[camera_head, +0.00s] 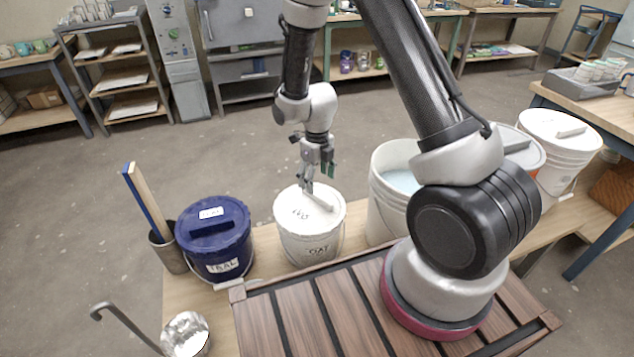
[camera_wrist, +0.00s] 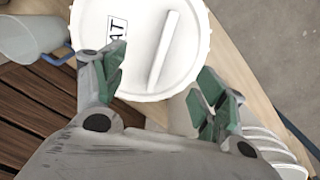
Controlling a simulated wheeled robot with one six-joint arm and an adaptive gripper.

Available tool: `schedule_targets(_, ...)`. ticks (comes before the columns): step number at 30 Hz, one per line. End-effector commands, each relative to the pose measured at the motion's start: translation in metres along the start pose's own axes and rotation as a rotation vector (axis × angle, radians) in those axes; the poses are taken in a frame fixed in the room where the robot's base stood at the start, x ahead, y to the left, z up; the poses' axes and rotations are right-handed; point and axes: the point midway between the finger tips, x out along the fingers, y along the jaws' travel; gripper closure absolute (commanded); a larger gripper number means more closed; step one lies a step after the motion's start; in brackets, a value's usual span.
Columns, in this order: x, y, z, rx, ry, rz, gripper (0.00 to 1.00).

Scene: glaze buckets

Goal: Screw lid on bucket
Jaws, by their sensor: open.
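A white bucket (camera_head: 312,248) labelled "OAT" stands on the wooden bench, with a round white lid (camera_head: 297,212) on top. The lid has a raised straight bar handle and a label. In the wrist view the lid (camera_wrist: 140,35) fills the top middle, its bar (camera_wrist: 163,48) slanting. I cannot tell how tightly the lid sits. My gripper (camera_head: 319,181) is above the lid, near its bar, with nothing between the fingers. In the wrist view my gripper (camera_wrist: 160,92) has its green-padded fingers spread apart, on either side of the lid's lower edge.
A blue "TEAL" bucket (camera_head: 215,245) with lid stands close on the left. An open bucket (camera_head: 380,205) of pale liquid stands close on the right. A lidded white bucket (camera_head: 556,150) is farther right. A metal cup (camera_head: 168,254) with upright sticks stands at far left.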

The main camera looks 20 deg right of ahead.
Motion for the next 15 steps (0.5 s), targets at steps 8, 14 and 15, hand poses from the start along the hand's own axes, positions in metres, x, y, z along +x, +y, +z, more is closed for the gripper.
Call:
schedule_targets(8,-0.001,0.000,0.000,0.000,0.000,0.000,0.36)
schedule_targets(14,-0.023,-0.002,0.010,-0.112,-0.037,-0.010,0.61)
schedule_targets(15,-0.025,-0.002,0.010,-0.198,-0.038,-0.012,0.61)
